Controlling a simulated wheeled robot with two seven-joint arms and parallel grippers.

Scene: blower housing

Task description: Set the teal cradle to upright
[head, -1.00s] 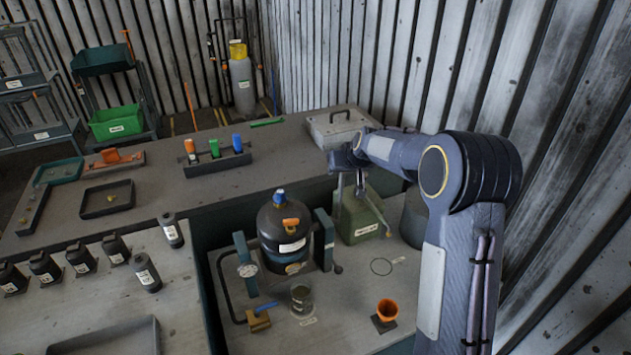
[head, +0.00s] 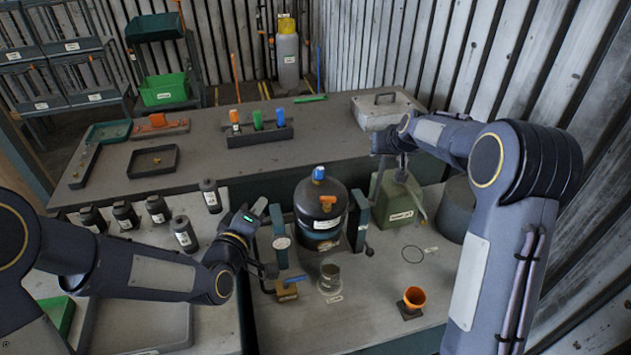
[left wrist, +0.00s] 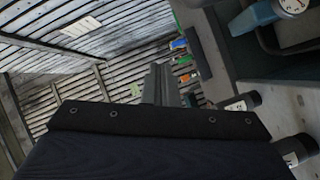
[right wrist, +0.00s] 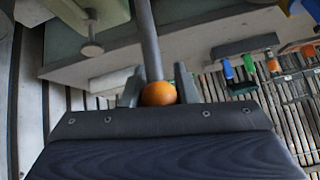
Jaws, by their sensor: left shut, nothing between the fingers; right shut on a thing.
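The teal cradle (head: 279,240) has two side posts, with a dark round housing (head: 320,200) between them. The housing stands about upright, with a blue cap on top and an orange part in front. A dial sits on the left post. My left gripper (head: 262,206) is shut and empty, just left of the cradle; its fingers (left wrist: 162,85) are together in the left wrist view. My right gripper (head: 402,165) is right of and behind the cradle, above the green box (head: 397,200). It is shut on a grey rod (right wrist: 147,35); an orange ball (right wrist: 158,93) shows at its fingers.
Several black bottles (head: 184,234) stand at the left. A rack with coloured handles (head: 260,137) and a grey case (head: 387,109) stand on the back bench.

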